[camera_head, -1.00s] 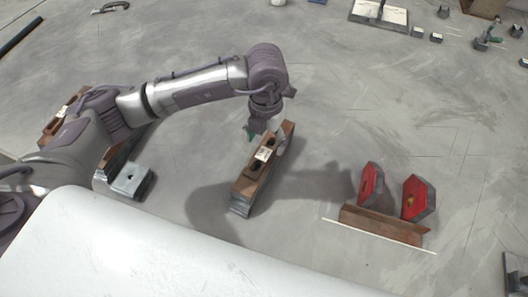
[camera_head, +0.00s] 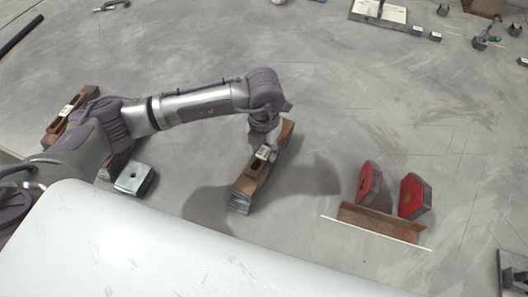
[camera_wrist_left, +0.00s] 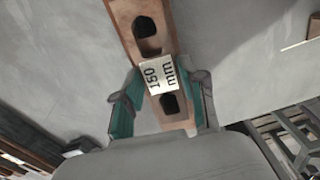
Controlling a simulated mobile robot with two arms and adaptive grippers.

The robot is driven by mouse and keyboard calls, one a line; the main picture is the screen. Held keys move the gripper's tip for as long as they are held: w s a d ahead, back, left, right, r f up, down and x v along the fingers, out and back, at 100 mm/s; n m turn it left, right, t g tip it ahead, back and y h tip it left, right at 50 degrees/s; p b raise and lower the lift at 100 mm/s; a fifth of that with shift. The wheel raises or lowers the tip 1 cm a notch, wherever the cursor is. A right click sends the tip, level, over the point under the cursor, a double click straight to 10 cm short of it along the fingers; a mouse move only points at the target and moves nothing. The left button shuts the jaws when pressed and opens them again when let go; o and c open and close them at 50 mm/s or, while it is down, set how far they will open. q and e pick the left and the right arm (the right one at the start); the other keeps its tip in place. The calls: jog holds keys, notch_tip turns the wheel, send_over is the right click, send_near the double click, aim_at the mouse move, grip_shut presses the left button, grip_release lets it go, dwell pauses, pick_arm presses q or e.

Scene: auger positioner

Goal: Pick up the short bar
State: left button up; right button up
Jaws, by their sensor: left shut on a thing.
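The short bar (camera_head: 251,176) is brown with dark oval slots and a white label. In the left wrist view the label on the bar (camera_wrist_left: 127,18) reads "150 mm". It lies at mid-floor in the head view, with a grey layered block showing under its near end. My left gripper (camera_head: 266,150) is over the bar's middle. In the left wrist view the left gripper (camera_wrist_left: 161,82) has its green-lined fingers on both long sides of the bar, around the label, shut on it. I cannot tell whether the bar is lifted. My right gripper is not in view.
Another brown bar (camera_head: 60,126) with a label lies at the left, beside a grey metal block (camera_head: 135,179). Two red-faced blocks (camera_head: 368,181) (camera_head: 414,196) stand by a brown angle piece (camera_head: 380,222) at the right. Small items lie at the top right; the floor between is clear.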

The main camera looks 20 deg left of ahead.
pick_arm(q)
jog(key=shift+r, duration=0.1)
grip_shut()
jog(key=shift+w, duration=0.1)
